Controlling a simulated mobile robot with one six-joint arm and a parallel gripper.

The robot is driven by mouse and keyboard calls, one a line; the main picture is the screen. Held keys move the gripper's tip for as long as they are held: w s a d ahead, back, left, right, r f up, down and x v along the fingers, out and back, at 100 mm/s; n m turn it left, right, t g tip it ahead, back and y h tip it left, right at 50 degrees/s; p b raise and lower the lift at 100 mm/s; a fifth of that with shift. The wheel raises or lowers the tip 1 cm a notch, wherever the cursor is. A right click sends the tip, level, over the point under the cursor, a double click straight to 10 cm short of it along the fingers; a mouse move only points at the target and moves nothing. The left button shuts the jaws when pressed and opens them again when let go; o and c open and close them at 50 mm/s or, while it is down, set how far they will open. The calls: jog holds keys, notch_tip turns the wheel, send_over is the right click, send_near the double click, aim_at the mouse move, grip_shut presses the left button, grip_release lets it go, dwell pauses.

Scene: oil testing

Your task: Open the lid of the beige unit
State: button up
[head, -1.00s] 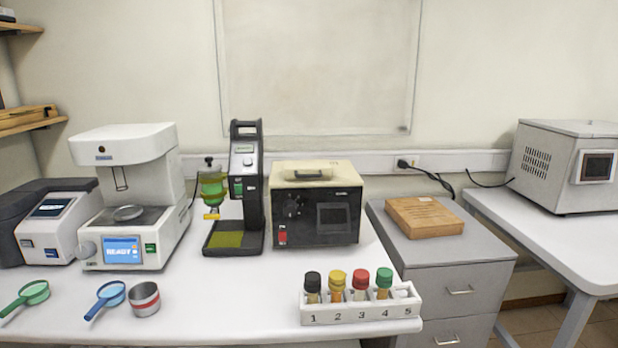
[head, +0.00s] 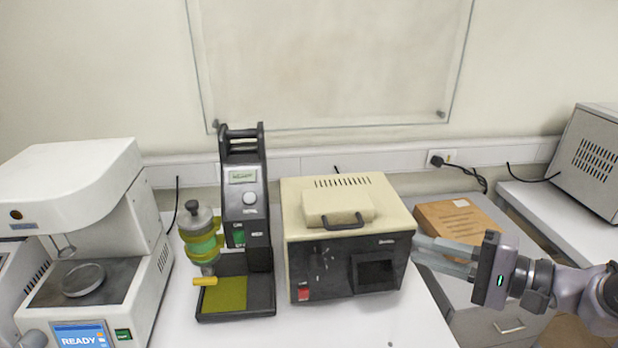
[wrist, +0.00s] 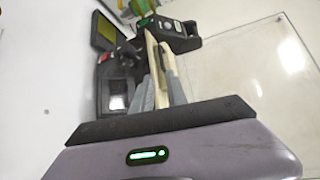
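The beige unit (head: 295,212) stands on the white bench, with a beige top and a black front carrying a dark screen and a red switch. Its raised beige lid (head: 328,206) is down on the top, with a dark handle (head: 343,223) at its front edge. My gripper (head: 416,250) is at the unit's right side in the head view, its fingers pointing left toward it. Contact cannot be told. In the wrist view, the unit (wrist: 118,78) appears turned sideways beyond the fingers. My gripper (wrist: 158,78) looks open, with a gap between the fingers and nothing held.
A black stand (head: 257,235) with a green-yellow vessel (head: 203,243) is close on the unit's left. A white machine (head: 75,190) stands farther left. The bench in front of the unit looks clear.

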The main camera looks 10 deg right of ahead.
aim_at(348, 228)
jog(key=b+x, duration=0.3)
jog(key=x, duration=1.3)
jog(key=shift+a+r, duration=0.1)
jog(key=shift+a, duration=0.15)
grip_shut()
dwell(0.6)
